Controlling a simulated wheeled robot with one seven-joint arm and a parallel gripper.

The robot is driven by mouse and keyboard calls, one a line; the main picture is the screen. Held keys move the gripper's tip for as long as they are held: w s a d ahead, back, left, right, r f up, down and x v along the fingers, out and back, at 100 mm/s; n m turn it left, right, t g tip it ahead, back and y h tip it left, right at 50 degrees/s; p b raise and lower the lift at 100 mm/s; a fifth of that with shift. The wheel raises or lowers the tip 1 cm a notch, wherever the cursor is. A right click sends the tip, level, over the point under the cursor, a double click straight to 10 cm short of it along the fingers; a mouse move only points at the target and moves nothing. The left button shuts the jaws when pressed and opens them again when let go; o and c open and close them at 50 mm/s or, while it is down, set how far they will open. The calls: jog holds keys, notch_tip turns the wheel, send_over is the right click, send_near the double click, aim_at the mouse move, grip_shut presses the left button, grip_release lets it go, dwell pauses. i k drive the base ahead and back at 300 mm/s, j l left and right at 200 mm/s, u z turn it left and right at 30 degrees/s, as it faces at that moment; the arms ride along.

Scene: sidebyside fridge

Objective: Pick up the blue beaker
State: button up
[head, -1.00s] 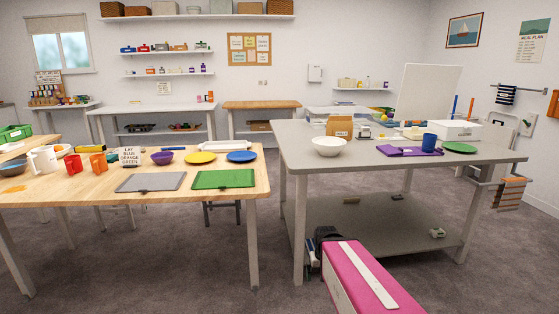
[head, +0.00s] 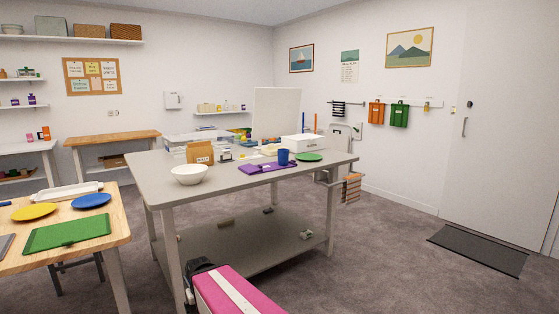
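The blue beaker (head: 283,157) stands upright on the grey table (head: 222,185), towards its right half. It is beside the purple cloth (head: 262,168) and left of the green plate (head: 309,157). My gripper (head: 191,291) seems to be the dark part at the far end of my pink arm link, low at the table's near side. It is well apart from the beaker and below the tabletop. Its fingers are mostly hidden, so I cannot tell whether it is open or shut.
A white bowl (head: 189,175), a cardboard box (head: 200,152) and a white bin (head: 303,145) share the grey table. A wooden table (head: 100,255) with plates and a green board (head: 68,231) stands left. The floor at right is clear, with a dark mat (head: 478,249).

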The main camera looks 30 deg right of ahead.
aim_at(283, 155)
jog(key=l+z, duration=0.1)
jog(key=l, duration=0.6)
jog(key=i+l, duration=0.1)
jog(key=l, duration=0.6)
jog(key=k+z, duration=0.05)
